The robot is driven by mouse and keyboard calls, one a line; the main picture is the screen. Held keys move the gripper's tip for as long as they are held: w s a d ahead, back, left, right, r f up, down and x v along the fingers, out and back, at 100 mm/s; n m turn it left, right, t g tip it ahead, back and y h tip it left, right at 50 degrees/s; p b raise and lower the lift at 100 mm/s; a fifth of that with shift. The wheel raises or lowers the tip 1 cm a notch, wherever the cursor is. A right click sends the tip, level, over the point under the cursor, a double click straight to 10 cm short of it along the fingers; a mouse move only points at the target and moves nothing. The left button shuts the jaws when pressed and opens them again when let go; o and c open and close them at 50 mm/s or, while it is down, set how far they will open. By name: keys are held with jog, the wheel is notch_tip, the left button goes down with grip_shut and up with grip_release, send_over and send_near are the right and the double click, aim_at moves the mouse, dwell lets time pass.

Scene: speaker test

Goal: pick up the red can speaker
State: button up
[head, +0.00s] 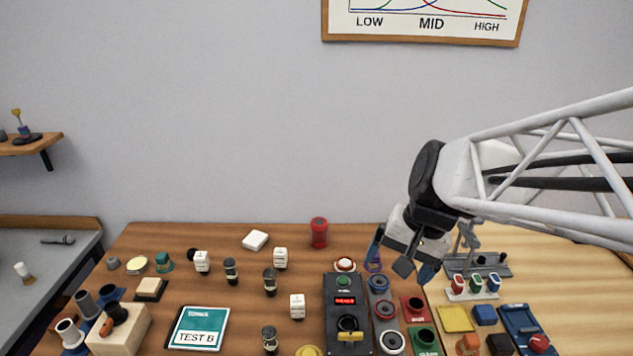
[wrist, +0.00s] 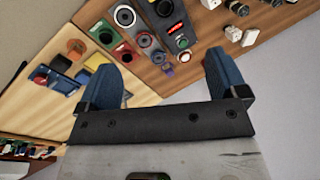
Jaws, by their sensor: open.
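The red can speaker (head: 319,233) stands upright near the back edge of the wooden table, left of my gripper in the head view. I cannot make it out in the wrist view. My gripper (head: 403,265) is open and empty, tilted downward above the right part of the table. In the wrist view my gripper (wrist: 160,78) shows two blue fingers spread wide with nothing between them.
A black console (head: 343,293) with a red display stands in front of the can. A white block (head: 256,240) and white dice-like cubes (head: 281,258) lie to its left. Small coloured cylinders on a stand (head: 473,294) crowd the right. Bare table surrounds the can.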

jog(key=w+a+f+m+y, duration=0.2)
jog(key=w, duration=0.4)
jog(key=w+a+f+m+y, duration=0.1)
jog(key=w+a+m, duration=0.1)
jog(key=w, duration=0.3)
jog(key=m+t+y, duration=0.3)
jog(key=m+y, duration=0.4)
jog(key=m, duration=0.7)
send_near(319, 226)
jog(key=w+a+f, duration=0.2)
jog(key=w, duration=0.1)
jog(key=shift+f, duration=0.2)
jog(key=shift+a, duration=0.1)
jog(key=shift+x, duration=1.25)
jog(key=shift+f, duration=0.1)
jog(key=shift+x, duration=2.55)
